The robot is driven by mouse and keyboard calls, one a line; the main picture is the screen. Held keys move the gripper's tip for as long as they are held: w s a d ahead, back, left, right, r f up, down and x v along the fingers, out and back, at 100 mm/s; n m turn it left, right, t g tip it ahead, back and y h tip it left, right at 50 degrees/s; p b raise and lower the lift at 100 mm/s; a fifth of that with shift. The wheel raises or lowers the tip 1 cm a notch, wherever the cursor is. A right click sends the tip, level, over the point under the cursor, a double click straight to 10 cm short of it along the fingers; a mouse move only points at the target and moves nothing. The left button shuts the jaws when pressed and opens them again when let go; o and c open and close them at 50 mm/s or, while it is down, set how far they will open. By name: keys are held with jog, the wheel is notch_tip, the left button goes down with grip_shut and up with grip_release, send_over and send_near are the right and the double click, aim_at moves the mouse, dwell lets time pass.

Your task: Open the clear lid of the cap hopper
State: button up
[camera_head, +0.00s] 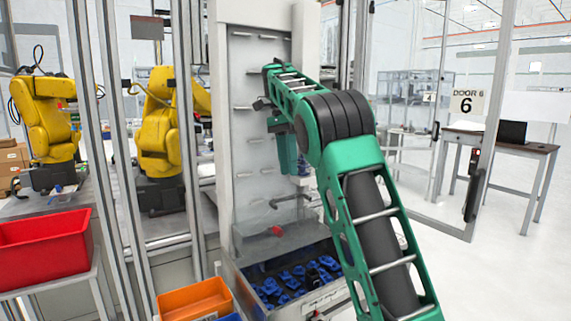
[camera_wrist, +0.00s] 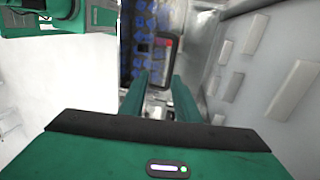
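The cap hopper (camera_head: 245,285) is a grey bin low on the pale machine, with several blue caps (camera_head: 290,284) in it. The caps also show in the wrist view (camera_wrist: 146,28), ahead of my fingers. A see-through grey panel (camera_head: 300,238) lies above the caps at the back; I cannot clearly tell the clear lid's edges or whether it is shut. A small red part (camera_head: 277,231) sits at this panel. My gripper (camera_wrist: 160,80) points down above the hopper area. Its two green fingers are apart with nothing seen held between them. In the head view my arm hides part of the hopper's right side.
The machine's upright back panel (camera_head: 258,130) carries several protruding pegs beside my wrist. An orange bin (camera_head: 194,298) stands left of the hopper, and a red bin (camera_head: 45,249) is farther left. Metal posts stand between.

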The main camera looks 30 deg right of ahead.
jog(key=shift+w+r, duration=0.15)
jog(key=shift+r, duration=0.5)
